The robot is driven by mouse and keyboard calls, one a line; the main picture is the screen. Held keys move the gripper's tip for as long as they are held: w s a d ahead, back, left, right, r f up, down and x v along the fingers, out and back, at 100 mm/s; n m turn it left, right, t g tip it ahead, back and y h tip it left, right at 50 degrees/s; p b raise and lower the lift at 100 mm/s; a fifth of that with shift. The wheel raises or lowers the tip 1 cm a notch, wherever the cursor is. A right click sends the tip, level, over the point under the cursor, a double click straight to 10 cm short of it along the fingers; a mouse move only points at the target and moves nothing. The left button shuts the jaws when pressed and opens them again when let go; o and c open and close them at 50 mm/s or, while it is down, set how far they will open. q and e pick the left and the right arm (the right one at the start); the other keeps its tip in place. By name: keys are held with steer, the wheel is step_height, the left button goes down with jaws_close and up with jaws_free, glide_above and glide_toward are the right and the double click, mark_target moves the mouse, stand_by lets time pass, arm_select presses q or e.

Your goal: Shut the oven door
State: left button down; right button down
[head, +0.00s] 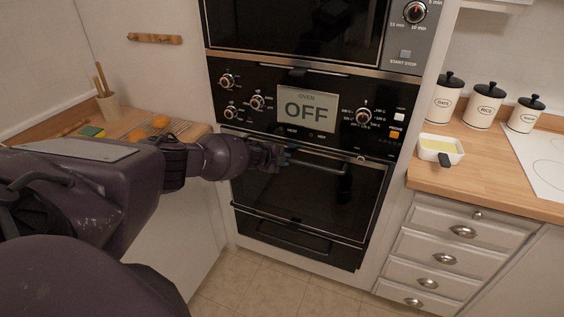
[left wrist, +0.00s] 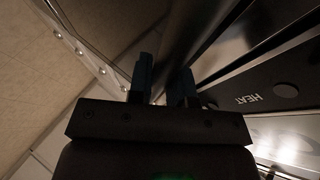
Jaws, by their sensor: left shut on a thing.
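The oven door (head: 300,200) is a dark glass panel below the black control panel (head: 310,110), whose display reads OFF. My left gripper (head: 284,156) is shut on the left part of the handle. In the left wrist view, my left gripper's two fingers (left wrist: 165,82) sit either side of the dark handle bar (left wrist: 182,45). My right gripper is not in view.
A lower drawer (head: 295,237) is under the door. A second oven (head: 295,30) is above. The right wooden counter (head: 430,172) holds canisters and a white dish (head: 440,150). The left counter holds a rack with orange items (head: 160,121). The tiled floor (head: 255,285) ahead is clear.

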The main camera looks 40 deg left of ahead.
arm_select(q)
steer(key=shift+w, duration=0.3)
steer(key=shift+w+r, duration=0.1)
steer(key=shift+r, duration=0.1)
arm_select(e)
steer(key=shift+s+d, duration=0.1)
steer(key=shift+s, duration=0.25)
arm_select(q)
steer(key=shift+w, duration=0.1)
steer(key=shift+r, duration=0.1)
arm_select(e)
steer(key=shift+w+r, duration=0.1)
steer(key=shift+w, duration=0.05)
arm_select(q)
steer(key=c, duration=1.3)
jaws_free()
steer(key=shift+w, duration=0.15)
steer(key=shift+o, duration=1)
steer(key=shift+w, duration=0.1)
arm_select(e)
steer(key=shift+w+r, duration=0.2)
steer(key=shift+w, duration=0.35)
